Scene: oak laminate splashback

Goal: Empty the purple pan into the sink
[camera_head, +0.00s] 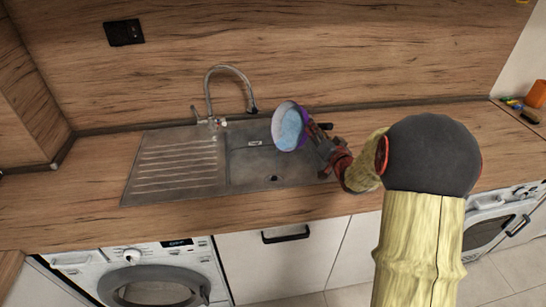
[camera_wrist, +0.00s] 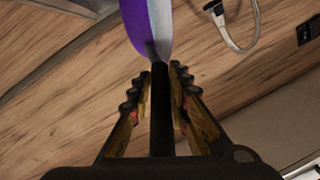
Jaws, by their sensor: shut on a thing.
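The purple pan (camera_head: 291,126) is raised above the right part of the grey sink (camera_head: 262,170), tipped well onto its side. Its light blue inside faces left and toward the head camera; I cannot tell whether the blue is contents or lining. My gripper (camera_head: 324,147) is to the right of the pan, shut on its handle. In the wrist view the dark handle runs between the fingers of my gripper (camera_wrist: 157,85), and part of the pan's purple and white body (camera_wrist: 146,24) shows at the top. The basin floor is partly hidden.
A tall curved tap (camera_head: 210,95) stands behind the sink, close to the pan's left. The ribbed drainboard (camera_head: 178,160) on the left is bare. An orange cup (camera_head: 537,94) and small items are at the far right. The wooden splashback (camera_head: 300,50) rises behind.

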